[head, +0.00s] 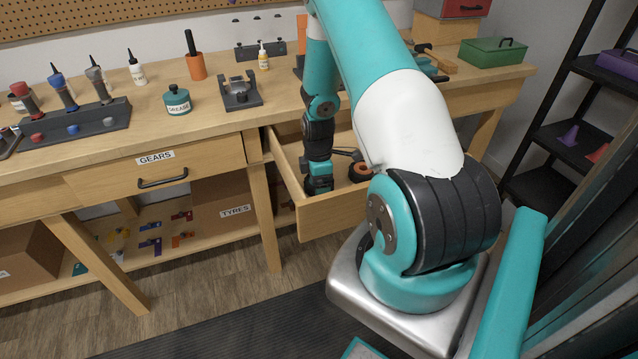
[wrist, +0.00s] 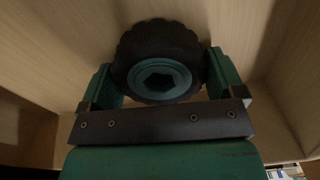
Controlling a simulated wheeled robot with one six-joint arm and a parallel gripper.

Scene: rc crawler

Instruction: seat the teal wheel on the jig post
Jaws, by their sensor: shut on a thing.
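My gripper (head: 318,188) is down inside the open drawer (head: 345,211) under the bench. In the wrist view its two green fingers stand on either side of a black knobbly tyre with a teal hub, the teal wheel (wrist: 160,80), and are shut on it. The hub's dark hexagonal hole faces the camera. Pale wooden drawer walls surround the wheel.
A wheel with an orange hub (head: 361,171) lies in the drawer, right of my gripper. The bench front between pot and fixture is clear.

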